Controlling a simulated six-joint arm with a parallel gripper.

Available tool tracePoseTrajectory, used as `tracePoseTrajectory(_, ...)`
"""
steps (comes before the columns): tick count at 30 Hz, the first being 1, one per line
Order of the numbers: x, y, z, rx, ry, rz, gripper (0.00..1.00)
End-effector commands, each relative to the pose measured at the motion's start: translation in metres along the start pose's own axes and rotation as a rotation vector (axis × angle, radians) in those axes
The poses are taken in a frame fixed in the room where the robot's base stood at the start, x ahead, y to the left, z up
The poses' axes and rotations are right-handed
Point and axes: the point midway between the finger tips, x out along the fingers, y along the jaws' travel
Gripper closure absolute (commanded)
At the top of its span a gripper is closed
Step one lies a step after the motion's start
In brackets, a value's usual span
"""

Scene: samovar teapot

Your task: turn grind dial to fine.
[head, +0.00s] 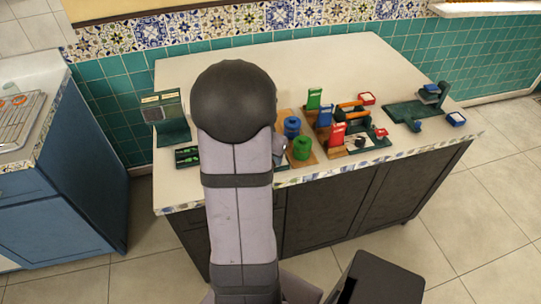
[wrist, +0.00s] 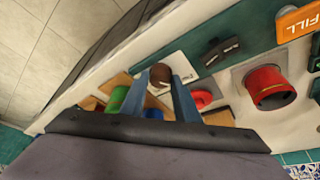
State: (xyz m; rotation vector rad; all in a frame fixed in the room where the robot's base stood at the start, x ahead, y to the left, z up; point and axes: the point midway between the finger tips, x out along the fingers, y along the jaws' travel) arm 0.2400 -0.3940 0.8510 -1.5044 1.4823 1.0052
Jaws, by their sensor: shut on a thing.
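In the wrist view, the two blue-grey fingers of my gripper (wrist: 162,88) reach to either side of a dark brown round knob (wrist: 160,74). The gripper is shut on this knob, which stands on a pale panel. The knob looks like the grind dial, but I cannot read any marking or pointer on it. In the head view my own arm hides the gripper and the knob.
In the wrist view, a dark lever (wrist: 221,50) on a green plate, a red knob (wrist: 270,88) and an orange FILL block (wrist: 300,22) lie to the right. Blue and green spools (head: 302,148) stand close by on the crowded worktop (head: 330,60), whose back is clear.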

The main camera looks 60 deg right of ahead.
Motion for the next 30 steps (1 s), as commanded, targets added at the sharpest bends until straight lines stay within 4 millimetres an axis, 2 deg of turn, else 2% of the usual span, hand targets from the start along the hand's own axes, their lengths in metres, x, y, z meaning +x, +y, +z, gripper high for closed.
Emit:
tracePoseTrajectory(8,0.000,0.000,0.000,-0.003,0.001,0.000,0.94)
tracePoseTrajectory(9,0.000,0.000,0.000,-0.003,0.001,0.000,0.65)
tracePoseTrajectory(11,0.000,0.000,0.000,-0.003,0.001,0.000,0.54)
tracePoseTrajectory(22,-0.003,0.000,-0.001,-0.002,0.002,0.000,0.54)
tracePoseTrajectory(30,-0.030,-0.001,-0.001,-0.002,0.004,-0.002,0.54)
